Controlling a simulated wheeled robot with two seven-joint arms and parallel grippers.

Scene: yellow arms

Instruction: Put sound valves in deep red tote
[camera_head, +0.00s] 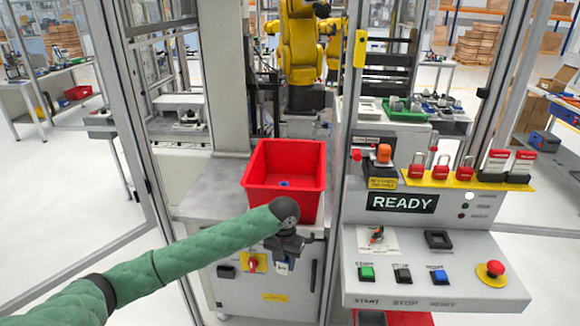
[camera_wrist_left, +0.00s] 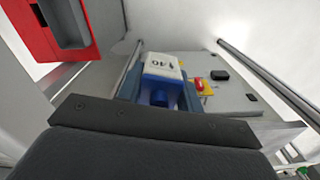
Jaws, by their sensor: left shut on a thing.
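The deep red tote (camera_head: 290,150) stands on the grey bench, and a small blue part (camera_head: 285,183) shows on its floor. My left gripper (camera_head: 284,252) is in front of the tote's near wall, outside it. It is shut on a valve (camera_head: 283,267) with a white, marked top and a blue body. In the left wrist view the same valve (camera_wrist_left: 161,68) shows between the fingers of my left gripper (camera_wrist_left: 160,97). Its lower part is hidden, and I cannot tell its condition. My right gripper is not in view.
A control console (camera_head: 425,255) with buttons and a READY display stands right of the tote, beyond a metal post. A second red container (camera_head: 410,320) sits low beneath it, partly cut off. A yellow robot arm (camera_head: 300,45) stands behind. Bench space is clear left of the tote.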

